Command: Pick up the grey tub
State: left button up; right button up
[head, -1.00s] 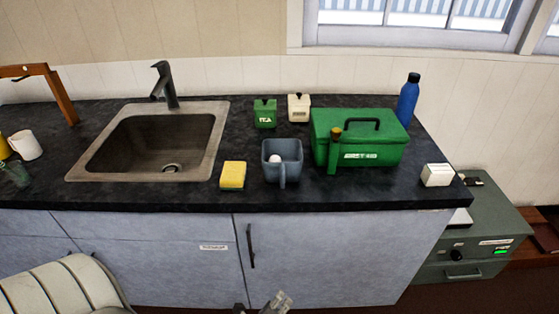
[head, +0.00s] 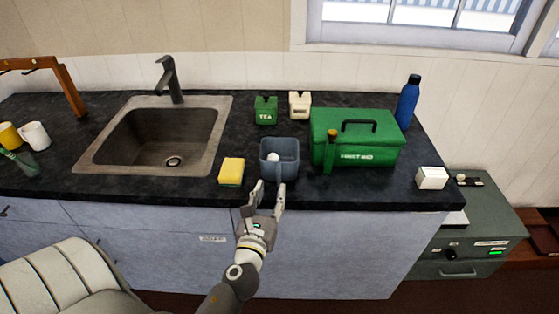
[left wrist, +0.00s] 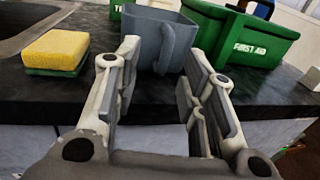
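The grey tub (head: 287,169) stands upright on the dark counter near its front edge, with a white round thing (head: 273,157) inside. Its handle faces the front. In the left wrist view the tub (left wrist: 148,32) and its handle are just beyond the fingers. My left gripper (head: 267,190) is open and empty at the counter's front edge, just in front of the tub. Its two fingers (left wrist: 160,75) point at the tub with a gap between them, apart from the handle as far as I can tell. My right gripper is not in view.
A yellow and green sponge (head: 231,171) lies left of the tub. Green (head: 265,112) and white (head: 300,106) canisters stand behind. The sink (head: 100,155) is left.

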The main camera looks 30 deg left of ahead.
aim_at(278, 181)
pick_arm(q)
jog(key=shift+d+f+p+x, duration=0.1)
jog(key=shift+f+p+x, duration=0.05)
jog(key=shift+x, duration=0.75)
jog(key=shift+d+f+p+x, duration=0.1)
jog(key=shift+f+p+x, duration=0.05)
jog(key=shift+x, duration=0.75)
jog(key=shift+d+f+p+x, duration=0.1)
jog(key=shift+p+x, duration=0.05)
jog(key=shift+x, duration=0.75)
jog(key=shift+c, duration=0.2)
grip_shut()
